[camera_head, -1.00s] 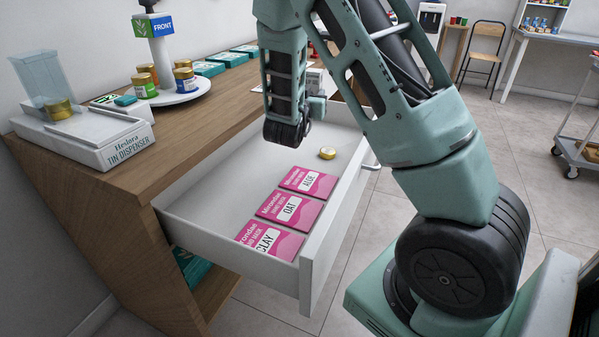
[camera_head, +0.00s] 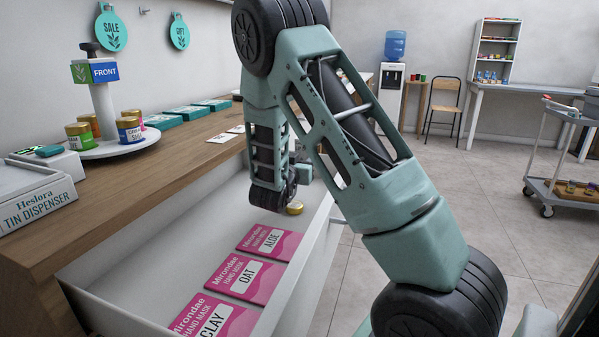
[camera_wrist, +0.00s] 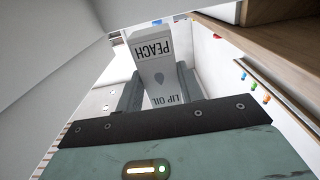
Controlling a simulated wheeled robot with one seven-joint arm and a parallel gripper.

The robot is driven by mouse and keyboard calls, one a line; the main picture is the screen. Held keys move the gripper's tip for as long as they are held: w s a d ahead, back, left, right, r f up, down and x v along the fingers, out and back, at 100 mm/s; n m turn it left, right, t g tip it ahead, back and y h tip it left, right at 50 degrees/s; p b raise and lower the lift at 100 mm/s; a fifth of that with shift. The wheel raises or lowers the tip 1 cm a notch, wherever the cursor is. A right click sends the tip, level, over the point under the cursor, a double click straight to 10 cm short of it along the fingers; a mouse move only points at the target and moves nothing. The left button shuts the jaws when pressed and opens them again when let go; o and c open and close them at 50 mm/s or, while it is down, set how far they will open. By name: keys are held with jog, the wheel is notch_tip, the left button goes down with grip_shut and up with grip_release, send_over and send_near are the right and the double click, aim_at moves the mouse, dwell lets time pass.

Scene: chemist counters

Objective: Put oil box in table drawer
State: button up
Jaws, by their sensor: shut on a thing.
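In the wrist view, my gripper (camera_wrist: 158,90) is shut on the oil box (camera_wrist: 155,62), a pale grey-white carton marked PEACH and LIP OIL. The box sticks out beyond the fingers. In the head view my arm hides the fingers, and the box cannot be made out. The white table drawer (camera_head: 188,255) is pulled open below the wooden counter. My forearm's lower end is above the drawer's far part. Whether the box touches the drawer is unclear.
In the drawer lie pink hand mask packets (camera_head: 246,277) and a small gold-lidded tin (camera_head: 295,208). The wooden counter (camera_head: 120,188) holds a tin dispenser (camera_head: 35,197), a round white stand (camera_head: 120,148) with tins, and teal boxes (camera_head: 187,113). The drawer's left part has bare floor.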

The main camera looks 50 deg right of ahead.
jog(key=shift+f, duration=1)
jog(key=shift+f+b, duration=0.55)
jog(key=shift+f, duration=0.05)
jog(key=o, duration=1)
jog(key=v, duration=0.4)
jog(key=p+v, duration=0.1)
jog(key=v, duration=0.3)
jog(key=r+p+v, duration=0.1)
jog(key=v, duration=0.3)
jog(key=shift+r+p, duration=0.15)
jog(key=shift+p, duration=0.15)
